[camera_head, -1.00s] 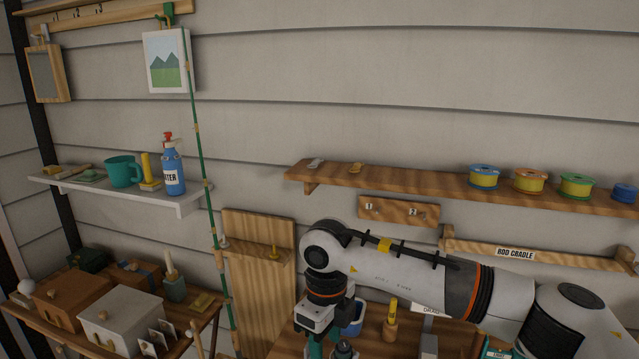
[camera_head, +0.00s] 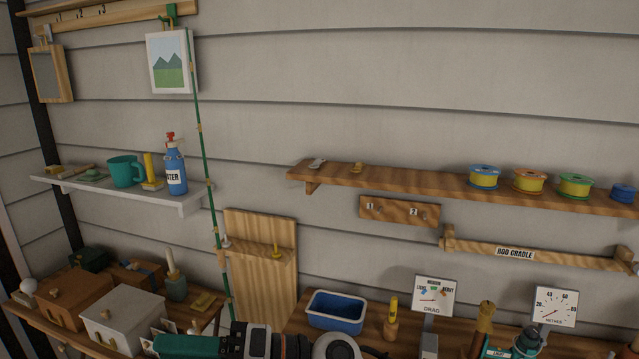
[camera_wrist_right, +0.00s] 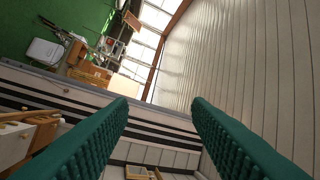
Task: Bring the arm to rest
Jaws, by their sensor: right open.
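My right arm shows at the bottom edge of the head view, low in front of the bench. Its gripper (camera_head: 190,346) points to the left with a green finger showing, and most of the arm is cut off by the frame. In the right wrist view the two green ribbed fingers of this gripper (camera_wrist_right: 160,106) stand wide apart with nothing between them. My left gripper is in neither view.
A blue bin (camera_head: 336,312), a drag gauge (camera_head: 435,295) and a metres dial (camera_head: 554,306) stand on the bench. Left of the gripper, a white box (camera_head: 122,322) sits on a side table. A green rod (camera_head: 203,150) stands upright.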

